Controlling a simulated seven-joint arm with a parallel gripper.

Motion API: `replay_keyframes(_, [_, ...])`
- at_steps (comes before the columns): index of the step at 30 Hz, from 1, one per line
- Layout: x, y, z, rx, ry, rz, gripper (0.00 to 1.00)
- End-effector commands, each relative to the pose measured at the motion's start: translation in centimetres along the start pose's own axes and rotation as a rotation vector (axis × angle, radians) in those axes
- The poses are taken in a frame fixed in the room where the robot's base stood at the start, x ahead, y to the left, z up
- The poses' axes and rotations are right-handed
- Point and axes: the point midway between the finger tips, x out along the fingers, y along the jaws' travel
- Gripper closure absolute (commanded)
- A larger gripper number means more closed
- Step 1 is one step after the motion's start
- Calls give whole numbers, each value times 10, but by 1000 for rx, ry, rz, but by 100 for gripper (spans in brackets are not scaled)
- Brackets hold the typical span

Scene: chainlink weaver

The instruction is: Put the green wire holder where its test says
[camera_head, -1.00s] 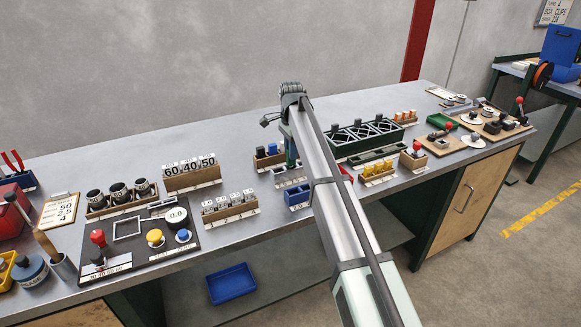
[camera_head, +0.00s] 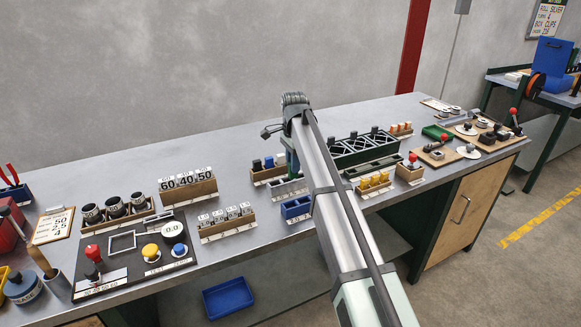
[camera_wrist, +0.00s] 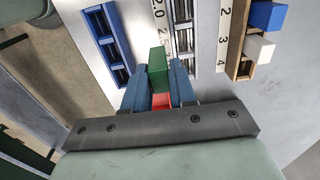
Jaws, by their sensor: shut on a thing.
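The green wire holder (camera_wrist: 157,66) is a small green block in the wrist view. It sits between the blue fingers of my gripper (camera_wrist: 158,82), which is shut on it. A red patch (camera_wrist: 161,100) shows behind it, between the fingers. Just beyond the held block lie a narrow pale tray (camera_wrist: 182,12) and a strip marked with numbers. In the head view my arm crosses the bench and my gripper is mostly hidden behind it, near the grey tray (camera_head: 287,191) and the blue tray (camera_head: 297,207). The test board (camera_head: 135,265) at left has a dial reading 0.0.
Number blocks (camera_head: 188,185) and a smaller number rack (camera_head: 227,222) stand left of my arm. A holder with dark and blue pieces (camera_head: 268,172) stands behind the trays. A dark rack (camera_head: 365,150) and yellow pieces (camera_head: 374,181) are on the right. Bare bench lies behind the number blocks.

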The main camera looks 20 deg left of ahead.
Motion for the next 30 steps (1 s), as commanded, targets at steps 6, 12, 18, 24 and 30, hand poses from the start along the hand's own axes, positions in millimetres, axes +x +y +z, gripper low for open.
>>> replay_keyframes(6, [-18,58,1,1,0,-10,100])
replay_keyframes(12, [-26,81,1,0,0,-14,100])
replay_keyframes(18, [-16,81,1,-1,-1,-13,100])
replay_keyframes(24, [0,81,1,0,0,-13,100])
replay_keyframes(30, [16,81,1,0,0,-13,100])
